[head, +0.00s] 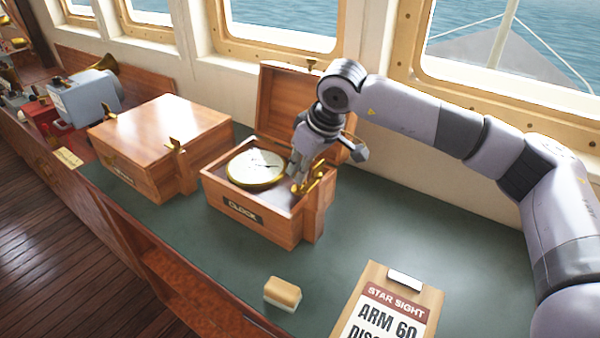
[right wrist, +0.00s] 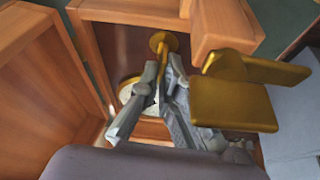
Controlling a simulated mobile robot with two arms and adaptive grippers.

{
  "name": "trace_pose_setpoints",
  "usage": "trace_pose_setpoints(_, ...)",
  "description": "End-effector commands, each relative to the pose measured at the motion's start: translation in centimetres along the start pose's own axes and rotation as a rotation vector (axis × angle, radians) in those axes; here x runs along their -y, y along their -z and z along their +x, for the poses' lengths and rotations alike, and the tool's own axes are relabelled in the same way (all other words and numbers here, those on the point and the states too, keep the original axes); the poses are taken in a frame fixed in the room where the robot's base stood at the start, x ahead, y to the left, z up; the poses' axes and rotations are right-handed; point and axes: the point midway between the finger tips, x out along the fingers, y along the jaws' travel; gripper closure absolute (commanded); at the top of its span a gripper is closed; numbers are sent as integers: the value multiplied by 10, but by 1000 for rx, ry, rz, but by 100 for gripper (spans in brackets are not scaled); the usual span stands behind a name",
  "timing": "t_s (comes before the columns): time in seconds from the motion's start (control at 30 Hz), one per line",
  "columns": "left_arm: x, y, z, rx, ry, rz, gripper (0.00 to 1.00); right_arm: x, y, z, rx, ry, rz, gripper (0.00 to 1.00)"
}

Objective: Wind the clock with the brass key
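The clock (head: 256,168), a white dial with a brass rim, lies face up in an open wooden box (head: 228,206) labelled "CLOCK". Part of it shows at the left in the right wrist view (right wrist: 126,92). My right gripper (head: 299,181) reaches down into the box, right of the dial. In the right wrist view its fingers (right wrist: 163,70) stand close together, with the stem of a brass piece, seemingly the key (right wrist: 160,44), between them. Its round end shows beyond the fingertips. Whether they grip it I cannot tell. My left gripper is out of view.
The raised box lid (head: 285,100) stands behind. A brass latch (head: 318,180) is at the box's front right and looms large in the right wrist view (right wrist: 235,102). A closed wooden box (head: 165,125) stands left. A wood-and-cream block (head: 283,293) and a "STAR SIGHT" clipboard (head: 395,300) lie in front.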

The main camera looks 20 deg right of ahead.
Motion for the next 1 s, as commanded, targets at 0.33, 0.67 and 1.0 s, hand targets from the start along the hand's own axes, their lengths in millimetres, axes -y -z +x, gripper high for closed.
trace_pose_setpoints(0.33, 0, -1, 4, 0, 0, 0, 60, -1, 0, -1, 0, 23, -58, 100)
trace_pose_setpoints(0.67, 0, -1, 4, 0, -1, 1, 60, -1, 0, -1, 0, 23, -58, 100)
trace_pose_setpoints(1.0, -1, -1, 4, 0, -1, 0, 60, -1, 0, 0, 0, 23, -58, 75)
